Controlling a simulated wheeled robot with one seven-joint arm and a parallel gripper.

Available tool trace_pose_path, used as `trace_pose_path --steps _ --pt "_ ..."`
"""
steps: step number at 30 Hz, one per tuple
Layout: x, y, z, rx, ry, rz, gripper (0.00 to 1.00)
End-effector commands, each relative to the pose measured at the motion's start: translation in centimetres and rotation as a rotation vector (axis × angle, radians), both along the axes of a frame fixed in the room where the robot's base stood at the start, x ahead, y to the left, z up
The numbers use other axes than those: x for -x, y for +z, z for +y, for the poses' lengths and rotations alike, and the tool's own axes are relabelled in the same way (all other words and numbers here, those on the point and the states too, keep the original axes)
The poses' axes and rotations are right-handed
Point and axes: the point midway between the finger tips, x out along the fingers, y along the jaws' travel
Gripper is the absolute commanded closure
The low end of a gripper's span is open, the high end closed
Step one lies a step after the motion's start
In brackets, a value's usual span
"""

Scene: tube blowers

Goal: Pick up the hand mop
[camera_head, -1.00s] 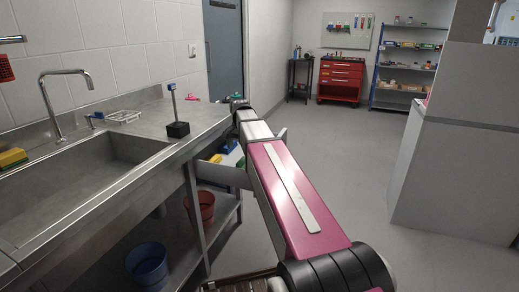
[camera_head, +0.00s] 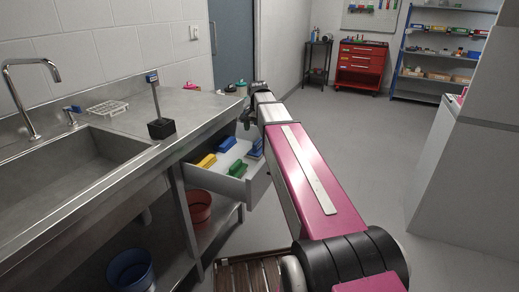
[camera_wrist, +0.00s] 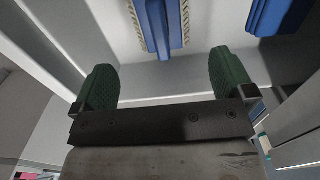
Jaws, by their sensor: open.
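No object can be surely identified as the hand mop. An open drawer (camera_head: 236,191) under the counter holds several brush-like things: a yellow one (camera_head: 206,160), a blue one (camera_head: 227,144), a green one (camera_head: 237,168) and another blue one (camera_head: 256,148) at the right. In the wrist view, a blue piece with a pale bristled edge (camera_wrist: 157,25) lies beyond my gripper (camera_wrist: 163,80), between its green fingertips, and another blue piece (camera_wrist: 278,14) is at upper right. My gripper is open and empty, apart from both. In the head view it is small beside the counter, above the drawer's far end.
The steel counter (camera_head: 190,112) has a sink, a tap (camera_head: 25,95), a wire rack (camera_head: 107,108) and a black block with an upright post (camera_head: 161,128). Red (camera_head: 197,207) and blue (camera_head: 131,272) buckets stand below. A red tool cabinet (camera_head: 359,65) is far back.

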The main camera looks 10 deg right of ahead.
Motion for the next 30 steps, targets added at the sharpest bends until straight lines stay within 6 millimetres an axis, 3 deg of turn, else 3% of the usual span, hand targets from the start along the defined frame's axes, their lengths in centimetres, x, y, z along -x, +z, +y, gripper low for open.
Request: trace_pose_path --steps 9,17,30 --pt "0.1 -4.1 0.0 0.000 0.000 0.002 0.00" --pt "0.1 -5.5 0.1 0.000 0.000 0.001 0.00" --pt "0.2 -10.0 0.2 0.000 0.000 0.001 0.00"
